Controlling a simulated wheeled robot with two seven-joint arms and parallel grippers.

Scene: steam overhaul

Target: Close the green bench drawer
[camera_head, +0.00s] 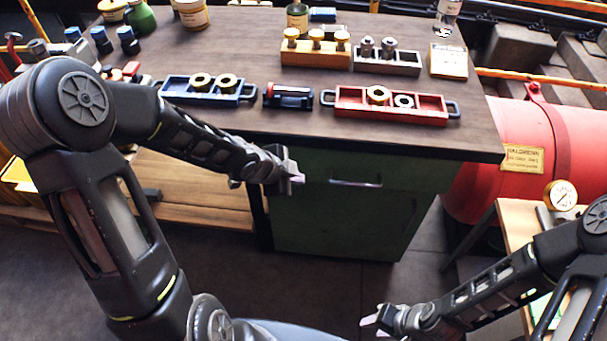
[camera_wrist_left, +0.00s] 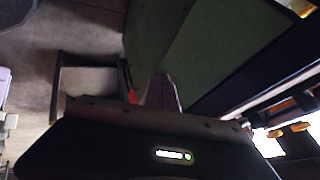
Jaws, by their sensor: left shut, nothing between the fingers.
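The green bench drawer (camera_head: 385,172) is under the right part of the bench top, with a silver bar handle (camera_head: 355,184) on its front. It looks nearly flush with the cabinet below; I cannot tell how far out it stands. My left gripper (camera_head: 297,179) is shut and empty, at the left part of the drawer front; I cannot tell whether it touches. In the left wrist view its fingertips (camera_wrist_left: 162,90) are together before a green surface (camera_wrist_left: 215,55). My right gripper (camera_head: 373,328) is low at the front, away from the drawer, its fingertips apart and empty.
The bench top (camera_head: 290,120) carries a blue tray (camera_head: 205,97), a red tray (camera_head: 390,117) and several jars and fittings. A red tank (camera_head: 490,180) stands right of the bench. The floor (camera_head: 340,285) before the cabinet is clear.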

